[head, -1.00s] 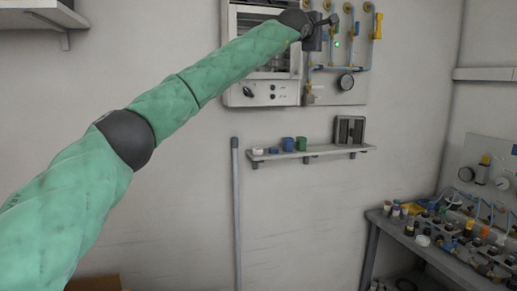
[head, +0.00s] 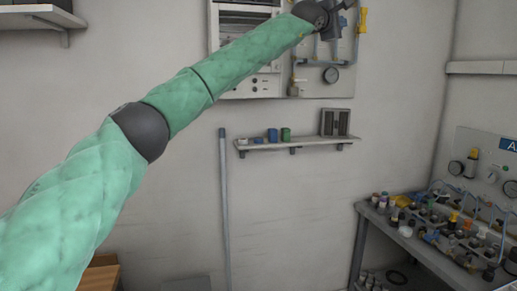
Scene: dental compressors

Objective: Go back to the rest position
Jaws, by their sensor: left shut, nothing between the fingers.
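My left arm, in a green quilted sleeve, reaches from the lower left up to the top right of the head view. My left gripper (head: 345,6) is at the top edge, in front of the wall panel (head: 318,80) with blue pipes and a round gauge (head: 331,75). Its fingers are small and partly cut off by the frame edge; it is shut and holds nothing that I can see. The arm hides part of the white control cabinet (head: 240,88). My right gripper is not in view.
A narrow wall shelf (head: 310,143) holds small blue and green containers and a dark grey frame (head: 336,122). A workbench (head: 425,255) crowded with fittings and bottles stands at the right. Another shelf (head: 25,20) is at upper left.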

